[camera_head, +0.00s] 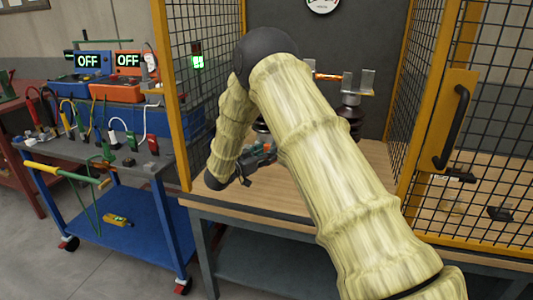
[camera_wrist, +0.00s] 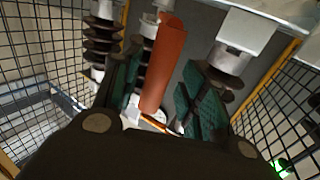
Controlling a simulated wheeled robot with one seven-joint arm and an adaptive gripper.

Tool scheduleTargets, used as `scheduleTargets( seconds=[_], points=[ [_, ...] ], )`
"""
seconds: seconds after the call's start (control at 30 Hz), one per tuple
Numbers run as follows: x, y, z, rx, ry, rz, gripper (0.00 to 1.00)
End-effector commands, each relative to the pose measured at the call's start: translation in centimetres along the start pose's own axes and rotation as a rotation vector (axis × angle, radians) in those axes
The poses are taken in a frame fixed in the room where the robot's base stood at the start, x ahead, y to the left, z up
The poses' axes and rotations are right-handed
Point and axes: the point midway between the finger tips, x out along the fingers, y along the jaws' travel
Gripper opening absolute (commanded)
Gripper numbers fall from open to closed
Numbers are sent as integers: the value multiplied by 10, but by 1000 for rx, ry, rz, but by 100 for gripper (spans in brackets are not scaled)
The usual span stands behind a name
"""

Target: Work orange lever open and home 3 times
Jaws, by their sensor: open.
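The orange lever (camera_wrist: 166,62) stands upright in the wrist view, a flat orange bar between the two teal finger pads of my gripper (camera_wrist: 160,90). Gaps show on both sides of it, so my gripper is open around it and not clamped; I cannot tell the depth exactly. In the head view an orange-copper bar (camera_head: 328,77) shows at the top of the isolator frame, between a grey bracket and my arm. My gripper (camera_head: 258,156) shows there left of my forearm. My arm hides most of the isolator and the lever's lower part.
Dark ribbed insulators (camera_wrist: 102,42) stand close to my fingers. Yellow-framed mesh panels (camera_head: 205,80) enclose the wooden bench (camera_head: 270,193) on both sides. A blue cart (camera_head: 128,228) with meters and leads stands outside at left. The front of the bench is open.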

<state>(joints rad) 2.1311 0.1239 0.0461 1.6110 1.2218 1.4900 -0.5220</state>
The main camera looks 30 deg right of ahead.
Motion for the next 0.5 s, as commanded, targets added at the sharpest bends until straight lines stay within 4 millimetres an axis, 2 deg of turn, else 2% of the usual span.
scheduleTargets(
  seconds=[0.17, 0.5],
  points=[
    [-23, -1, 0, -1, -1, -3, 42],
    [-84, -1, 0, 1, 0, -3, 42]
  ],
)
